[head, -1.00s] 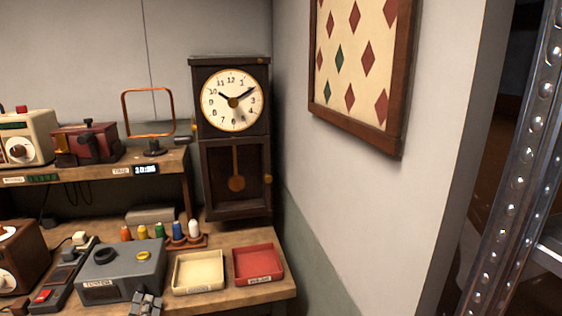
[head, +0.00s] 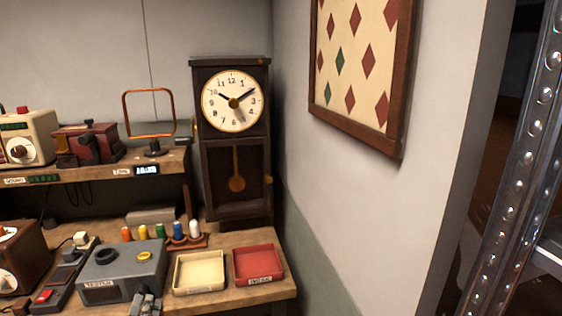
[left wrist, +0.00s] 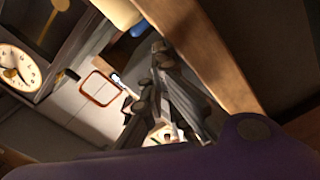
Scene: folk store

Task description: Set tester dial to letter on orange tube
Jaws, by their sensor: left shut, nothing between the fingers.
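The grey tester (head: 122,271) stands on the bench at the lower left of the head view. It has a dark round socket or knob (head: 107,255) and a yellow one (head: 145,255) on top; I cannot read any letters. The orange tube (head: 126,234) stands at the left end of a row of coloured tubes behind the tester. My left gripper (head: 146,304) is at the tester's front right corner, shut and empty. In the left wrist view the gripper (left wrist: 160,85) shows tilted below a wooden edge. My right gripper is out of view.
A cream tray (head: 199,273) and a red tray (head: 258,265) lie right of the tester. A wooden clock (head: 232,140) stands behind them. A shelf (head: 90,170) with devices runs above the bench. A strip with a red switch (head: 44,296) lies left of the tester.

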